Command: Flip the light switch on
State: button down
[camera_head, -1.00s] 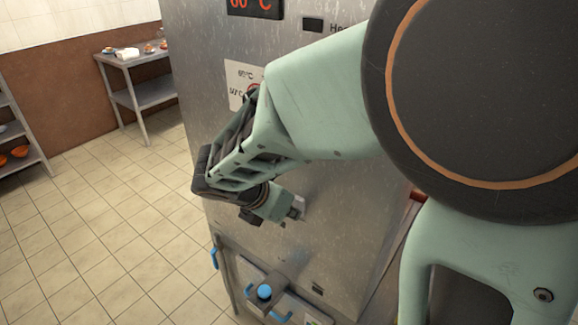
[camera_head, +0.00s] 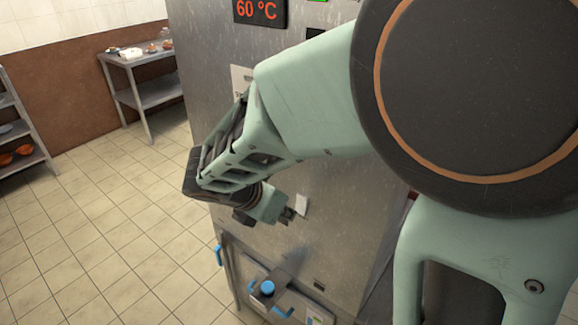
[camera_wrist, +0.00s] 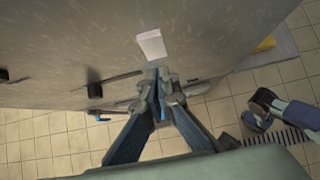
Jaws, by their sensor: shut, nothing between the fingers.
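The light switch (camera_head: 302,203) is a small white rectangular piece on the front of a grey metal cabinet (camera_head: 340,215). In the wrist view the switch (camera_wrist: 151,44) lies just beyond the fingertips. Whether it is on or off cannot be told. My gripper (camera_head: 288,214) is shut and empty, just to the left of and below the switch in the head view, with a small gap showing. In the wrist view my gripper (camera_wrist: 160,85) points at the cabinet face below the switch.
A red 60 °C display (camera_head: 259,11) is at the cabinet's top, with a green light (camera_head: 318,1) beside it. A steel table (camera_head: 150,92) and a shelf (camera_head: 22,130) stand at left. The tiled floor between is clear.

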jog(key=p+v, duration=0.1)
jog(key=v, duration=1)
jog(key=shift+s+a+f, duration=0.2)
jog(key=shift+a+f, duration=0.05)
jog(key=shift+f, duration=0.1)
jog(key=p, duration=0.3)
jog(key=shift+s+a, duration=0.15)
jog(key=f+p, duration=0.1)
jog(key=p, duration=0.1)
jog(key=shift+f+p, duration=0.3)
jog(key=shift+p, duration=0.1)
